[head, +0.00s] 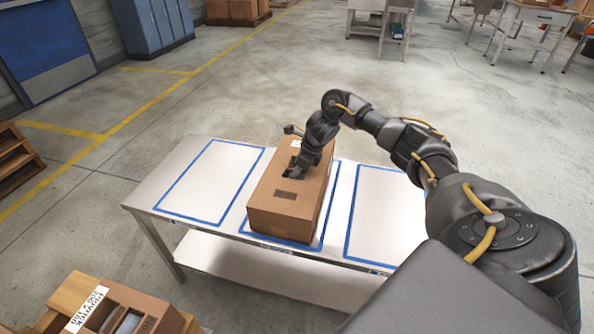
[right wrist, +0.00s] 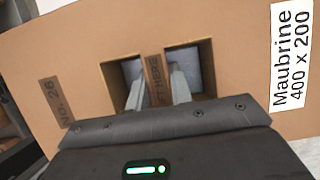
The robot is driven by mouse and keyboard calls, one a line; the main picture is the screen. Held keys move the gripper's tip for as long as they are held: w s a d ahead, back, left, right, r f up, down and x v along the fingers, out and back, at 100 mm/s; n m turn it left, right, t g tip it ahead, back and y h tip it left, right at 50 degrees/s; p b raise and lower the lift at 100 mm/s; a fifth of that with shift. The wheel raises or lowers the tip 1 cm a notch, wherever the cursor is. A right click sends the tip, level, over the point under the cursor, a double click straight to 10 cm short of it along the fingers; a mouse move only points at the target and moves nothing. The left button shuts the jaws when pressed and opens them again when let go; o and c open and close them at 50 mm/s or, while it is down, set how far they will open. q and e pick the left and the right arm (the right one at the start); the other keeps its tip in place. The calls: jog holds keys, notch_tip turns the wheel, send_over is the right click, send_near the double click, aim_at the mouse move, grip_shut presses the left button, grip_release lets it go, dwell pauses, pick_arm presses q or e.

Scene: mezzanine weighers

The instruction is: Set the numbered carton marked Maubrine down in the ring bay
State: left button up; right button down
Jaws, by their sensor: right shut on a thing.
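The brown Maubrine carton (head: 285,205) is at the middle of the white table (head: 190,150), over the middle blue-outlined bay (head: 330,200). It looks upright and appears to rest on the tabletop, though a small gap underneath cannot be ruled out. In the right wrist view the carton (right wrist: 225,40) shows its white Maubrine label (right wrist: 290,55) and a No. 26 tag. My right gripper (right wrist: 155,85) is shut on the strip between the two cut-outs in its top; in the head view the gripper (head: 297,170) reaches down into it. The bay marks on the table's front edge are too small to read.
Empty blue-outlined bays lie left (head: 210,180) and right (head: 385,210) of the carton. A box with a white label (head: 87,310) sits at the bottom left. Wooden pallets (head: 15,165) stand at the left edge. The floor behind the table is clear.

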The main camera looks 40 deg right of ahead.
pick_arm(q)
jog(key=shift+s, duration=0.1)
jog(key=shift+a+f, duration=0.15)
jog(key=shift+a, duration=0.15)
pick_arm(e)
jog(key=shift+f, duration=0.1)
jog(key=c, duration=1.2)
grip_release()
pick_arm(q)
jog(key=shift+d, duration=0.1)
pick_arm(e)
jog(key=shift+o, duration=0.2)
jog(key=shift+f, duration=0.1)
